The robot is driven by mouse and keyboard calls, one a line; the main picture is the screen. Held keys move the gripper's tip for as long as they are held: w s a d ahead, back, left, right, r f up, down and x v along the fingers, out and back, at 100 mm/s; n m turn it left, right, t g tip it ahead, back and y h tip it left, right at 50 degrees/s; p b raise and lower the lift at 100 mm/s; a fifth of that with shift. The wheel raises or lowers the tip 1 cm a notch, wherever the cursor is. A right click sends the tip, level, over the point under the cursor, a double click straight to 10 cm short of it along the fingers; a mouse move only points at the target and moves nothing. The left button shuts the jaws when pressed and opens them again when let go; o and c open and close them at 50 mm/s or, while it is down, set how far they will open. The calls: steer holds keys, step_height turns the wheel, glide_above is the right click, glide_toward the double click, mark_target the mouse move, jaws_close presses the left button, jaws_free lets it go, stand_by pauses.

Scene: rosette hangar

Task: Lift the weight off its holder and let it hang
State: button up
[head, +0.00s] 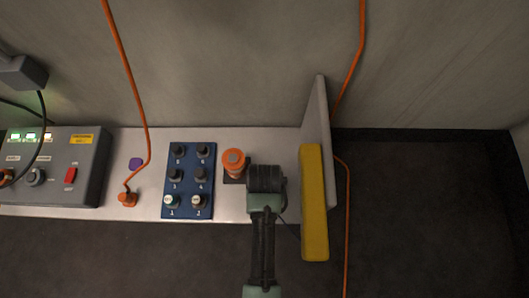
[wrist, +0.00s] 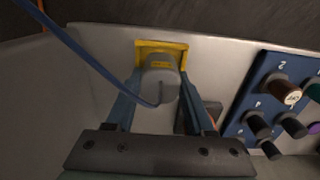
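In the wrist view the weight appears to be a grey rounded block (wrist: 161,82) with a blue cord (wrist: 85,57) running to it from the upper left. It sits at a yellow-edged plate (wrist: 180,47), which looks like its holder. My gripper (wrist: 160,98) is around the block, one finger on each side. I cannot tell whether the fingers press on it or stand just clear. In the head view my gripper (head: 265,180) is over the bench just right of an orange knob-like piece (head: 234,162) and hides the weight.
A grey upright panel (head: 317,115) with a yellow bar (head: 314,205) stands close right of my gripper. A blue knob panel (head: 188,181) and a grey control box (head: 67,166) are to the left. Orange cables (head: 130,70) cross the wall and bench.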

jaws_close()
steer(key=shift+r, duration=0.15)
step_height(320, 180, up, 10)
steer(key=p, duration=0.7)
steer(key=shift+w, duration=0.1)
